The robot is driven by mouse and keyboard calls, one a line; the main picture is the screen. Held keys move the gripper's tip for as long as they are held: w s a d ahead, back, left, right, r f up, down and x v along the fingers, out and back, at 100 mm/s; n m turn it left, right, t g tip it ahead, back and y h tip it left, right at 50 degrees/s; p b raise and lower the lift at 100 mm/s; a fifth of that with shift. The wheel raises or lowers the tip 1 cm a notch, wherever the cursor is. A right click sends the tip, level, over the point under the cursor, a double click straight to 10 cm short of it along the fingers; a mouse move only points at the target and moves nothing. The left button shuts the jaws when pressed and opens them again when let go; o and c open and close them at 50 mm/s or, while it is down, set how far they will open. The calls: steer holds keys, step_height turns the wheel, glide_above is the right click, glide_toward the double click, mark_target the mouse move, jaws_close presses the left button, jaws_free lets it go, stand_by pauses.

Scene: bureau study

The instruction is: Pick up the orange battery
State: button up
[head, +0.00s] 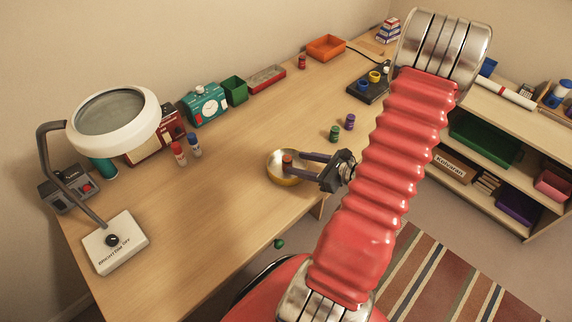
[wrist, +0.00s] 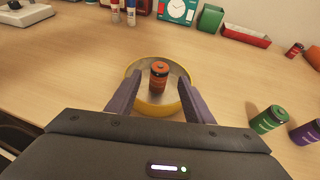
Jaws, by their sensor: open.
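The orange battery (wrist: 159,74) stands upright in a round brass-coloured dish (wrist: 181,103) on the desk. In the head view the battery (head: 288,160) shows near the middle of the dish (head: 285,179), by the desk's front edge. My gripper (head: 302,159) reaches in from the right with its fingers over the dish. In the wrist view my gripper (wrist: 166,78) is open, one finger on each side of the battery, with gaps to both. The battery's base is partly hard to make out.
A green battery (head: 334,133) and a purple battery (head: 350,122) stand right of the dish. A magnifier lamp (head: 115,242) stands at the left. A clock (head: 204,104), green box (head: 233,89) and red tray (head: 267,79) line the wall. The desk left of the dish is clear.

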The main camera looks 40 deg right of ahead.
mark_target(291, 162)
steer(key=shift+w+a+f, duration=0.1)
steer(key=shift+w+f, duration=0.05)
steer(key=shift+w, duration=0.2)
steer(key=shift+x, duration=2.55)
steer(key=shift+f, duration=0.1)
steer(key=shift+c, duration=0.5)
jaws_close()
